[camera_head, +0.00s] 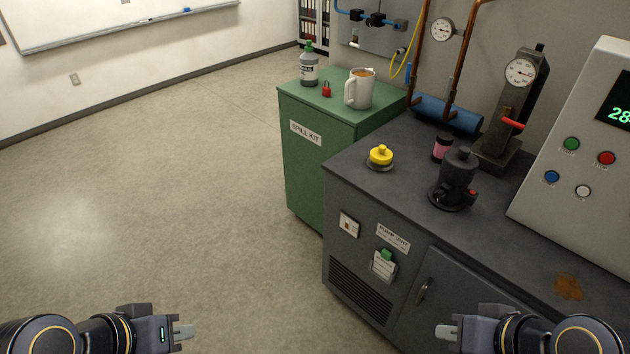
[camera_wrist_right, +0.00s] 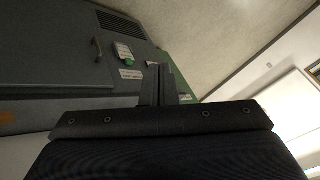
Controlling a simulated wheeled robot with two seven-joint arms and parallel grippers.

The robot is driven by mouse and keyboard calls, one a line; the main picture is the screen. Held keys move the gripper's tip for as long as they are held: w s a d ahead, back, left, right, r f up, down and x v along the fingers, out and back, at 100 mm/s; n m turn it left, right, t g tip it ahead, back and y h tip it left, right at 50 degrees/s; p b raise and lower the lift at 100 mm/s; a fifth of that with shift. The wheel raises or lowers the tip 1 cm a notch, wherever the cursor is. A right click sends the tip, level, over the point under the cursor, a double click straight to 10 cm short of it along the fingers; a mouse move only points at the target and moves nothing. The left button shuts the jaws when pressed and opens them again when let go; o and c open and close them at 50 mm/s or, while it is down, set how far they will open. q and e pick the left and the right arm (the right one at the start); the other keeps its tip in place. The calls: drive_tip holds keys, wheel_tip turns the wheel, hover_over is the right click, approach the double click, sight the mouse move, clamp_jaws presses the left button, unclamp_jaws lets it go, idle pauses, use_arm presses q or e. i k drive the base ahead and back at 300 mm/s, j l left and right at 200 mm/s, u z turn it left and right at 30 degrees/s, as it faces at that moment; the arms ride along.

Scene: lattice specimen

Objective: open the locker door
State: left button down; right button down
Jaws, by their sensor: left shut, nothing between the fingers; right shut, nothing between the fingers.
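A grey door (camera_head: 450,288) with a dark bar handle (camera_head: 423,291) is on the front of the dark grey cabinet, at the lower right in the head view. The door looks closed. Its handle also shows in the right wrist view (camera_wrist_right: 97,48). A green cabinet (camera_head: 305,170) labelled "SPILL KIT" stands left of it; no handle shows on its visible faces. My left gripper (camera_head: 184,332) is shut and empty over the floor, away from both cabinets. My right gripper (camera_head: 446,331) is shut and empty, low in front of the grey door, and it appears apart from the handle.
The grey worktop (camera_head: 400,185) holds a yellow-topped item (camera_head: 380,157), a black device (camera_head: 457,180), a gauge stand (camera_head: 515,100) and a control box (camera_head: 590,150). A mug (camera_head: 360,90) and bottle (camera_head: 309,67) stand on the green cabinet. The floor at left is clear.

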sight(310, 136)
drive_tip(key=i+j+z, duration=0.3)
drive_tip(key=i+j, duration=0.2)
drive_tip(key=j, duration=0.15)
drive_tip(key=i+j+z, duration=0.15)
drive_tip(key=j, duration=0.2)
drive_tip(key=i+j+z, duration=0.15)
drive_tip(key=j, duration=0.25)
drive_tip(key=i+j+z, duration=0.15)
drive_tip(key=i+j, duration=0.15)
drive_tip(key=j, duration=0.1)
